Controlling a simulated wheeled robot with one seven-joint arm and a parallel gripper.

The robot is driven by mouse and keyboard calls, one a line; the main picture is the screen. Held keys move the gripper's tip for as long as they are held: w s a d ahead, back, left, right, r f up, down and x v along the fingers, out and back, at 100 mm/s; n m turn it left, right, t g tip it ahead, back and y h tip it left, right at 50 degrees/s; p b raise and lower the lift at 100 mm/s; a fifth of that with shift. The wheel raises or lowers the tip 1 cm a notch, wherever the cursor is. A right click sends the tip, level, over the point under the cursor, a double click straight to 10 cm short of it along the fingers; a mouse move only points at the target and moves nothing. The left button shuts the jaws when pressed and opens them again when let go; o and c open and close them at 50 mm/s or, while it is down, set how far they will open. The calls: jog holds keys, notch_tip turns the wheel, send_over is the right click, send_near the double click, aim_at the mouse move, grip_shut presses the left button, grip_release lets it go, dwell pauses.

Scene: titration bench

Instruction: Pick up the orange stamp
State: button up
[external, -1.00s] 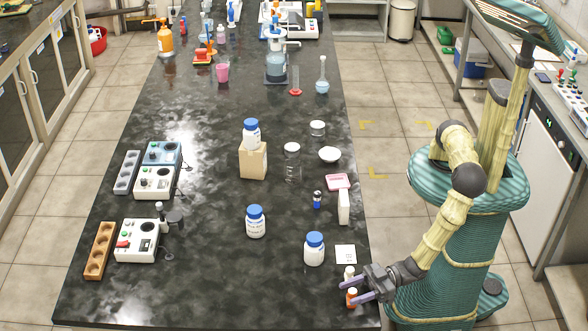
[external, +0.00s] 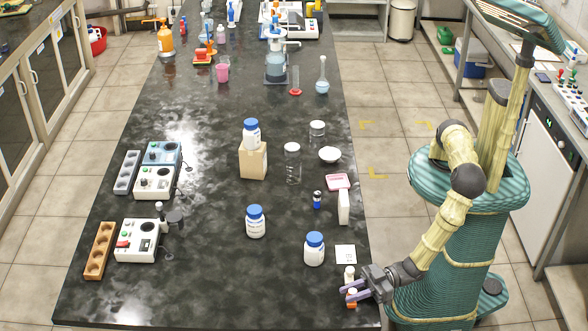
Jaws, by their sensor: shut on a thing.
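The orange stamp (external: 351,303) stands near the front right edge of the black bench. A second small object with a white top (external: 349,272) stands just behind the fingers. I cannot tell whether the stamp is clear of the bench top.
The bench left of my gripper is clear.

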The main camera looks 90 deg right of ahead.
aim_at(353, 291)
jog(key=shift+r, duration=0.1)
notch_tip(353, 291, up, 10)
jog(key=shift+f+b, duration=0.1)
jog(key=shift+b, duration=0.6)
